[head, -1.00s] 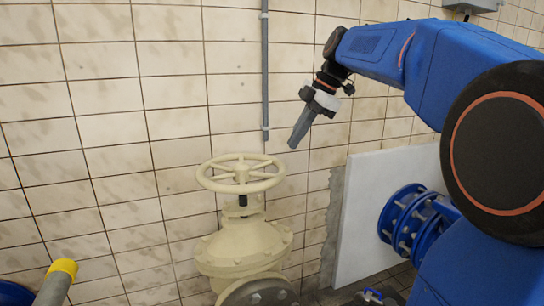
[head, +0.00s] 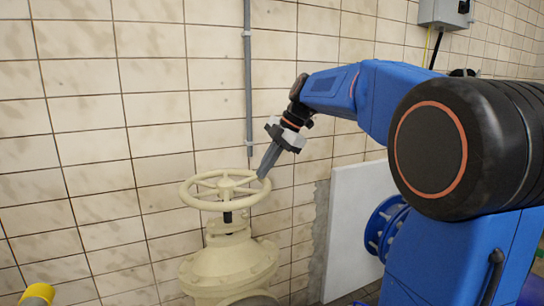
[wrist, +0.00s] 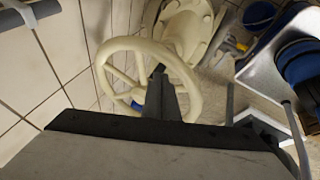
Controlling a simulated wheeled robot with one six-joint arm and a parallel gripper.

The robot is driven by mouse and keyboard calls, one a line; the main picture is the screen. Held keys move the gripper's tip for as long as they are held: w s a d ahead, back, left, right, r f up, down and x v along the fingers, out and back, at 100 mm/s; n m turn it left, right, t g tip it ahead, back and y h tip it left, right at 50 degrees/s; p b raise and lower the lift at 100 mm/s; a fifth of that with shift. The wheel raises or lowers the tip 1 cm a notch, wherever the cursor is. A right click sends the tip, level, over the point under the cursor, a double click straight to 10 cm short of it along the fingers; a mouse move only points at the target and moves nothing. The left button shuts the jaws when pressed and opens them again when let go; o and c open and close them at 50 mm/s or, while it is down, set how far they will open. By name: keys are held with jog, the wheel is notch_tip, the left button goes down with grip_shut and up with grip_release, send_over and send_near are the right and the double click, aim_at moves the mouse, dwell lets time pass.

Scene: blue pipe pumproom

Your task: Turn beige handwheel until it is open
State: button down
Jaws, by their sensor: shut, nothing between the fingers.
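The beige handwheel (head: 225,190) lies flat on top of a beige valve body (head: 228,262), on a dark stem. It has a round rim with several spokes. My gripper (head: 263,175) points down at the right side of the rim in the head view, its fingers together and empty. In the wrist view the fingertips of my gripper (wrist: 160,72) overlap the handwheel (wrist: 112,68) near its rim. I cannot tell whether they touch it.
A tiled wall stands close behind the wheel, with a grey vertical conduit (head: 248,85) on it. A blue flange (head: 380,228) and a white panel (head: 345,225) are at the right. A yellow-capped pipe (head: 38,294) is at the lower left.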

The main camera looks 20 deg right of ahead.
aim_at(253, 177)
jog(key=shift+w+a+f, duration=0.15)
jog(key=shift+w+f, duration=0.15)
jog(key=shift+w, duration=0.3)
jog(key=shift+w+a+f, duration=0.2)
jog(key=shift+w+f, duration=0.15)
jog(key=shift+w, duration=0.2)
jog(key=shift+w+a+f, duration=0.15)
jog(key=shift+w+f, duration=0.15)
jog(key=shift+w, duration=0.3)
jog(key=shift+w, duration=0.1)
jog(key=shift+w+a+n+g, duration=0.15)
jog(key=shift+w+n, duration=0.25)
jog(key=shift+w, duration=0.25)
jog(key=shift+w+a+n+g, duration=0.15)
jog(key=shift+w+n, duration=0.25)
jog(key=shift+w, duration=0.2)
jog(key=shift+d, duration=0.1)
